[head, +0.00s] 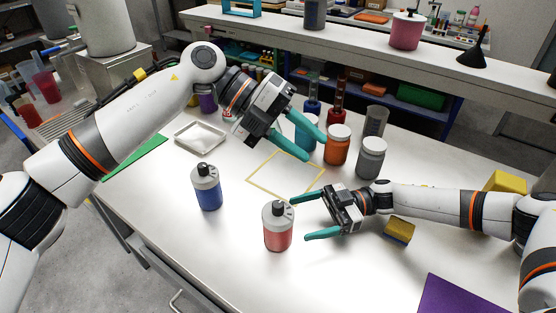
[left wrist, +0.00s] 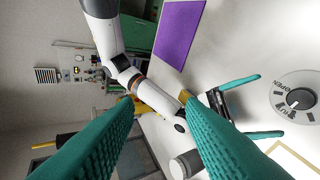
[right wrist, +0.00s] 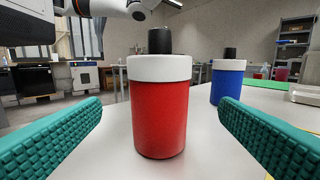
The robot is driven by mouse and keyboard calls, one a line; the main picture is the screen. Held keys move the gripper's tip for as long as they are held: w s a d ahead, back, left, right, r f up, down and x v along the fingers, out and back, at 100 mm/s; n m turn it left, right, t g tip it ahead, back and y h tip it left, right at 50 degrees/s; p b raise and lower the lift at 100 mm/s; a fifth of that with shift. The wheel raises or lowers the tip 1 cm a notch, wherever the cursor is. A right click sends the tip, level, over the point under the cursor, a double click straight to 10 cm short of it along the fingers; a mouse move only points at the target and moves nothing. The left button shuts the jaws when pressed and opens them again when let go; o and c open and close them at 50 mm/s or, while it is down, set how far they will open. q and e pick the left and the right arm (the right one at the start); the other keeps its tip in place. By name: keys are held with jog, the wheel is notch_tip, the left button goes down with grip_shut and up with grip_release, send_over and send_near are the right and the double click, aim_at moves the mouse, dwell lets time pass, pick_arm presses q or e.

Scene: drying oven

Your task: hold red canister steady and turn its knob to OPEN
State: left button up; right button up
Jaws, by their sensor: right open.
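The red canister (head: 278,232) stands upright on the white table, with a white collar and a black knob (head: 278,207) on top. In the left wrist view its top dial (left wrist: 283,88) shows OPEN lettering around the dark knob (left wrist: 300,98). My right gripper (head: 299,219) is open beside the canister, fingers pointing at it. In the right wrist view the canister (right wrist: 160,115) stands ahead between the open fingers, with no contact visible. My left gripper (head: 316,148) is open and empty, raised above the table behind the canister.
A blue canister (head: 207,190) stands left of the red one. An orange jar (head: 337,150) and a grey jar (head: 371,160) stand behind. A yellow outlined square (head: 262,190), a metal tray (head: 200,150), a sponge (head: 399,231) and a purple mat (head: 455,298) lie on the table.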

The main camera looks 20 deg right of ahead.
aim_at(276, 224)
jog(key=shift+a, duration=0.25)
pick_arm(q)
jog(key=w+a+f+m+t+y, duration=0.1)
jog(key=a+f+m+t+y, duration=0.2)
jog(key=t+y, duration=0.3)
jog(key=shift+a+f+t+y, duration=0.4)
jog(key=shift+f+y, duration=0.4)
jog(key=shift+y, duration=0.9)
pick_arm(e)
jog(key=shift+a, duration=3.55)
jog(key=shift+c, duration=0.5)
jog(key=c, duration=1)
pick_arm(q)
jog(key=shift+o, duration=0.5)
